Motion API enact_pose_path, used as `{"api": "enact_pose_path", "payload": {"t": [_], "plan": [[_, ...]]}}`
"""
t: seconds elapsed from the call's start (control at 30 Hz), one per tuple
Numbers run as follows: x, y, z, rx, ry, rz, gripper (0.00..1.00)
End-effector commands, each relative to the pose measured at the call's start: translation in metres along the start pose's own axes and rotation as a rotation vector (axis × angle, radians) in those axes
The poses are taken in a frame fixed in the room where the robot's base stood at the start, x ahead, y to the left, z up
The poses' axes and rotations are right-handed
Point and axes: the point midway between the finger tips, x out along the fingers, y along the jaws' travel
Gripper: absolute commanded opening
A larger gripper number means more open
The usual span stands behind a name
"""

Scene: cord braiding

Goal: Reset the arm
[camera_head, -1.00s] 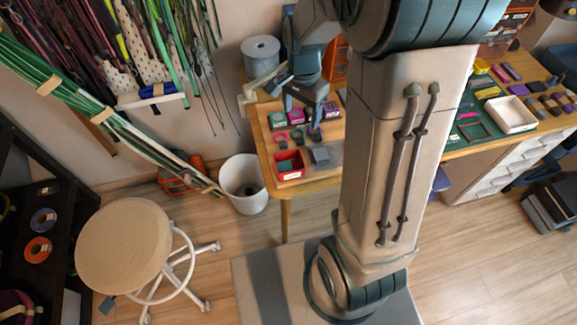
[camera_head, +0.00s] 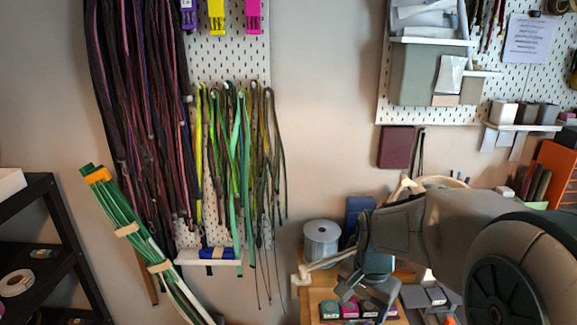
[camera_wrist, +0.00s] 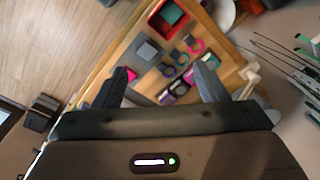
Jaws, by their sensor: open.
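My gripper (camera_head: 362,292) is at the lower right in the head view, in front of the wooden workbench (camera_head: 312,298). In the wrist view my gripper (camera_wrist: 163,82) has its two dark fingers spread wide apart with nothing between them. Beyond the fingers lies the benchtop with a red box (camera_wrist: 168,20), a grey square block (camera_wrist: 147,51) and several small coloured pieces. The fingers look apart from these things. My arm hides part of the bench at the right of the head view.
A grey spool (camera_head: 322,241) stands on the bench left of my gripper. Cords (camera_head: 240,150) hang from a pegboard, and a green-and-white cord bundle (camera_head: 140,245) leans at the left. A black shelf (camera_head: 50,260) stands at far left. The wall between the pegboards is bare.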

Motion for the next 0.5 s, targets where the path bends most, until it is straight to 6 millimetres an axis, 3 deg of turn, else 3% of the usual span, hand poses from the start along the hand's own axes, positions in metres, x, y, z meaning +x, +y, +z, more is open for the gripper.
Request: {"api": "enact_pose_path", "payload": {"t": [0.2, 0.5], "plan": [[-0.038, 0.029, 0.038, -0.304, 0.079, -0.063, 0.66], [-0.061, 0.064, 0.082, -0.659, 0.193, -0.079, 0.66]]}}
